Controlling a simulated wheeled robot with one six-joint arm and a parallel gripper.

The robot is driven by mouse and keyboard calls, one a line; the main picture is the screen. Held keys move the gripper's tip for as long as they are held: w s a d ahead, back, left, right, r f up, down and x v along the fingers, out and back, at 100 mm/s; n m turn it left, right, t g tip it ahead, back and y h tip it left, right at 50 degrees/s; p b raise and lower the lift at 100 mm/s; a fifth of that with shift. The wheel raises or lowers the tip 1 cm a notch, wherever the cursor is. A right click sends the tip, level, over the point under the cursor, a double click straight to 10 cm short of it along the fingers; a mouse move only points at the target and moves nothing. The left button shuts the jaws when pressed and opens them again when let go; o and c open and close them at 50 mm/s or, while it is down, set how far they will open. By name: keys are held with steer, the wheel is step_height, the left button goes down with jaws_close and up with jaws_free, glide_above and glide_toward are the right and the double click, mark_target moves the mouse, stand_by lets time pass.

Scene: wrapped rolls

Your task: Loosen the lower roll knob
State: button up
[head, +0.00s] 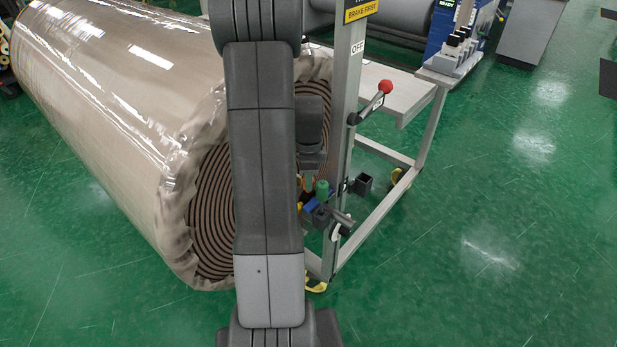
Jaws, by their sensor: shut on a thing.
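A lever with a red ball (385,87) juts from the upright post (346,130) above the knob. An OFF label (358,47) and a yellow BRAKE FIRST sign (361,12) are on the post. A pale bench (395,100) stands behind. Green floor (500,230) is clear at right.

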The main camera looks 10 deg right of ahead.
steer(key=n, duration=0.3)
stand_by(0.4)
steer(key=o, duration=1)
step_height(320, 180, up, 14)
steer(key=shift+f, duration=0.1)
